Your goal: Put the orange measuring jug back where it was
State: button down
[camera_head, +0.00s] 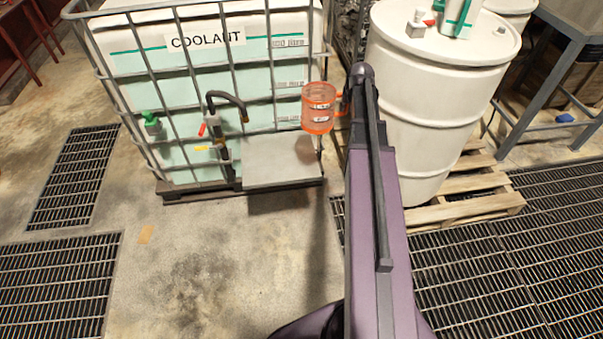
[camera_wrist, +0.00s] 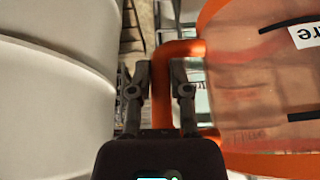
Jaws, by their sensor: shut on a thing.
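The orange measuring jug (camera_head: 318,108) is see-through and hangs in the air in front of the coolant tank's right side in the head view. My gripper (camera_head: 345,103) is at its right, by the handle. In the wrist view the jug (camera_wrist: 265,90) fills the right side, and my gripper (camera_wrist: 160,85) has its two fingers on either side of the orange handle, shut on it. The jug looks upright in the head view. A grey shelf (camera_head: 283,161) sticks out at the tank's front, below and left of the jug, with nothing on it.
The caged coolant tank (camera_head: 190,75) has a black hose and tap (camera_head: 222,130) left of the shelf.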

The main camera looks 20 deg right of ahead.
jog(key=s+a+f+b, duration=0.2)
jog(key=a+f+b, duration=0.4)
jog(key=f+b, duration=0.5)
jog(key=s+a+f+b, duration=0.3)
jog(key=a+f+b, duration=0.4)
jog(key=f+b, duration=0.4)
jog(key=shift+s+a+f, duration=0.2)
jog(key=shift+a+f, duration=0.05)
jog(key=shift+f, duration=0.3)
jog(key=shift+w+d, duration=0.1)
jog(key=w+d+f+b, duration=0.1)
jog(key=w+d, duration=0.9)
jog(key=w, duration=0.1)
jog(key=shift+w+d+f, duration=0.25)
jog(key=shift+w, duration=0.15)
jog(key=shift+f+b, duration=1.75)
jog(key=shift+b, duration=0.25)
jog(key=c, duration=0.6)
grip_release()
jog(key=shift+f, duration=0.1)
